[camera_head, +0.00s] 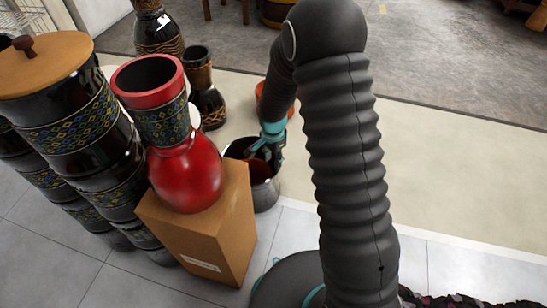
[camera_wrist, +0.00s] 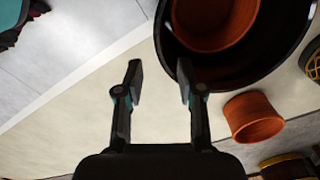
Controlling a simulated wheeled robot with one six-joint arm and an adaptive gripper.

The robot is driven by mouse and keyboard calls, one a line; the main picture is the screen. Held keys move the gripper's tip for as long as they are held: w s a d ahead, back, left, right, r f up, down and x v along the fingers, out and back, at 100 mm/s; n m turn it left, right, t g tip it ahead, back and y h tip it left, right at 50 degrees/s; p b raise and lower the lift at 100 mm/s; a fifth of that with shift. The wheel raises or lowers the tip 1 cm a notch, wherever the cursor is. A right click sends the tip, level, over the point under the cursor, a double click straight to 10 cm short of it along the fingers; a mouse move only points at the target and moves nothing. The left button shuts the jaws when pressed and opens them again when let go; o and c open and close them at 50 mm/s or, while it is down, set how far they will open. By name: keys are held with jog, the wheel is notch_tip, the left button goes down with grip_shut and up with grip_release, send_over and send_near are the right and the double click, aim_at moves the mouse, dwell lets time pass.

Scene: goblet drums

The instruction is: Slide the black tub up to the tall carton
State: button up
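The black tub (camera_head: 267,192) stands on the floor just behind the right side of the tall carton (camera_head: 205,233), which hides part of it. I cannot tell whether they touch. In the wrist view the black tub (camera_wrist: 276,78) fills the upper right, with a terracotta pot (camera_wrist: 212,28) inside it. My gripper (camera_head: 264,152) is at the tub's rim in the head view. In the wrist view my gripper (camera_wrist: 158,72) is open with nothing between its fingers. The right fingertip overlaps the tub's edge; contact is unclear. The left fingertip is over pale floor.
A red goblet drum (camera_head: 186,165) stands on the carton. Stacked black patterned drums (camera_head: 85,125) stand left of it. More dark goblet drums (camera_head: 205,95) stand behind. An orange pot (camera_wrist: 254,117) sits beside the tub. The pale floor to the right is clear.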

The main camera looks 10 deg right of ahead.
notch_tip(320, 180, down, 13)
jog(key=b, duration=0.1)
jog(key=shift+f, duration=0.15)
dwell(0.3)
grip_shut()
